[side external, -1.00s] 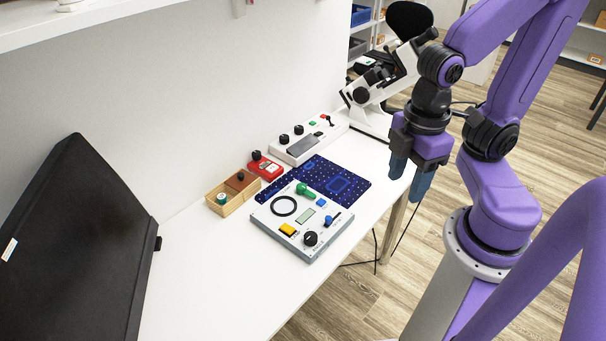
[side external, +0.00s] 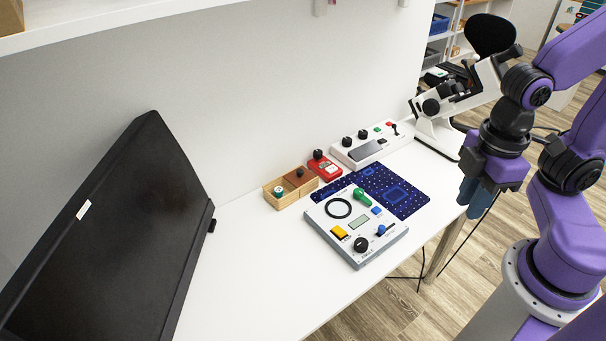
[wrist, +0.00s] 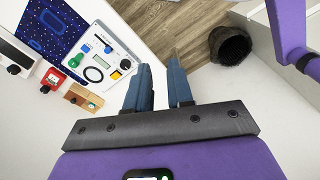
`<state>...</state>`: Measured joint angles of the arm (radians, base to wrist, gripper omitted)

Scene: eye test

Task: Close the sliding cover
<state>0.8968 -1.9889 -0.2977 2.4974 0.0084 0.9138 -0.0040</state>
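A small light-wood box (side external: 270,196) stands on the white table with a brown sliding cover (side external: 300,177) that carries a dark knob. The cover lies over the right part of the box; the left part is open and shows a white and green round item (side external: 279,191). In the wrist view the box (wrist: 94,101) and its brown cover (wrist: 76,92) are at the left, small. My gripper (side external: 470,192) is empty, well right of the box, off the table's right edge. In the wrist view its two blue fingers (wrist: 158,68) are apart.
Near the box are a red device (side external: 325,167), a grey-white control panel (side external: 345,250), a blue dotted mat (side external: 412,207) and a white console (side external: 375,150). A microscope (side external: 440,132) stands at the far end. A black panel (side external: 110,240) stands left. The front table is bare.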

